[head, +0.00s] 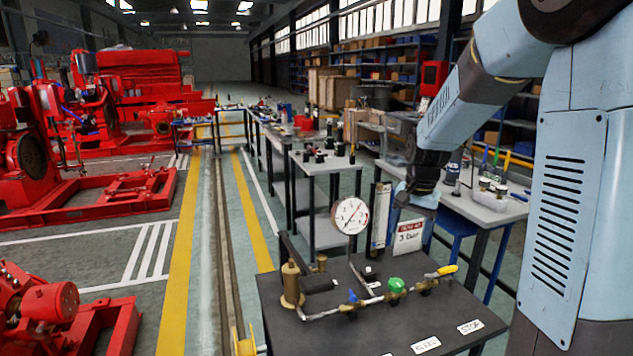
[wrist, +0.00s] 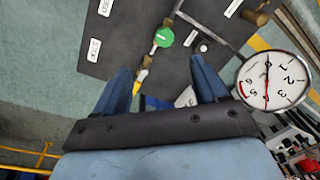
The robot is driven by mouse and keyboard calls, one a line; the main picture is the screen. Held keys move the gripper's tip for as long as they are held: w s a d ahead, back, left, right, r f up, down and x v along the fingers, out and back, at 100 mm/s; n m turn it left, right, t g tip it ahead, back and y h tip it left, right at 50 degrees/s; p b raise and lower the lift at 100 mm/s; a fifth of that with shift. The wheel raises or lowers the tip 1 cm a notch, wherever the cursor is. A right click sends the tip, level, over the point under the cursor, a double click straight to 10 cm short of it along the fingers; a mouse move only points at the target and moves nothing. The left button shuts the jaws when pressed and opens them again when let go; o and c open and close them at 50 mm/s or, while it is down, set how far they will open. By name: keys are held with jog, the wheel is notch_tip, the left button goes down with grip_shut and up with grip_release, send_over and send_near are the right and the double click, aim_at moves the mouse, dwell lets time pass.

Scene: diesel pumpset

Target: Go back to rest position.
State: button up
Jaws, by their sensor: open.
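My gripper (head: 417,196) hangs at the end of my blue-grey arm, above and behind the right part of the black test table (head: 300,335). In the wrist view my gripper (wrist: 160,66) shows two blue fingers spread apart with nothing held between them. Below them is the pipe line with a green valve handle (wrist: 164,37) and a yellow-handled valve (wrist: 141,77). In the head view the green handle (head: 396,285) and yellow handle (head: 447,270) sit on the table, apart from my gripper.
A round pressure gauge (head: 350,215) stands at the table's back, with a sign (head: 408,237) to its right. A brass cylinder (head: 291,284) is at the left. Labels reading STOP (head: 470,327) and BLEED (head: 426,345) lie in front. Workbenches stand behind; red machines (head: 95,190) fill the left.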

jog(key=s+r+n+t, duration=0.2)
jog(key=s+r, duration=0.4)
jog(key=s, duration=0.6)
jog(key=s+r+n+t, duration=0.2)
jog(key=s+r+n, duration=0.2)
jog(key=s, duration=0.8)
jog(key=shift+s+a+r+n+t, duration=0.2)
jog(key=shift+a+r+n+t, duration=0.15)
jog(key=shift+r, duration=0.75)
